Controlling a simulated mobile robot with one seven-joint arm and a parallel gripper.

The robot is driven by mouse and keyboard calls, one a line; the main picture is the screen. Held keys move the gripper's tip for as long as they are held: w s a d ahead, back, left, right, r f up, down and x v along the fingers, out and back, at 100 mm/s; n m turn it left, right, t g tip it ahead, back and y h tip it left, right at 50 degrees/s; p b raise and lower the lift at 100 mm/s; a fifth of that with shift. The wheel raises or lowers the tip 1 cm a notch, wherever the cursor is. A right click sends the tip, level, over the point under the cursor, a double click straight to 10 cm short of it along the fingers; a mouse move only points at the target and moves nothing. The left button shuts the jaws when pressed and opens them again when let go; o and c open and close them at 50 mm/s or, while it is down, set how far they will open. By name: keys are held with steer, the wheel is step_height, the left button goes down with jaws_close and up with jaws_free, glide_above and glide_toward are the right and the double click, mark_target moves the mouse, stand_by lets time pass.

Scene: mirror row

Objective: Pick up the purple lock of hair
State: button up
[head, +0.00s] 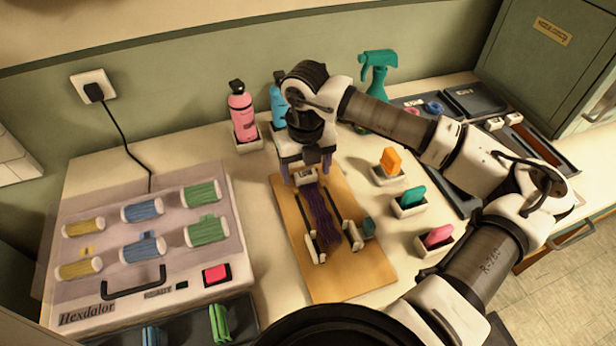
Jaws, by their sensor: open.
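The purple lock of hair (322,217) lies lengthwise on a wooden board (358,272), with a pale clip at its far end and dark rails with pale end pieces beside it. My gripper (307,172) is over the far end of the lock, pointing down, with its fingers apart around the pale clip (305,176). I cannot tell whether the fingers touch the clip or the hair.
A Hexdalor case (150,240) with several coloured rollers stands left. Pink (241,112) and blue (277,100) bottles and a green spray bottle (376,85) stand behind. Small holders with orange (391,162), teal (413,197) and pink (438,236) pieces stand right of the board.

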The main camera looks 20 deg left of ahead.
steer(key=shift+f, duration=0.2)
steer(key=c, duration=1.1)
steer(key=shift+r, duration=0.1)
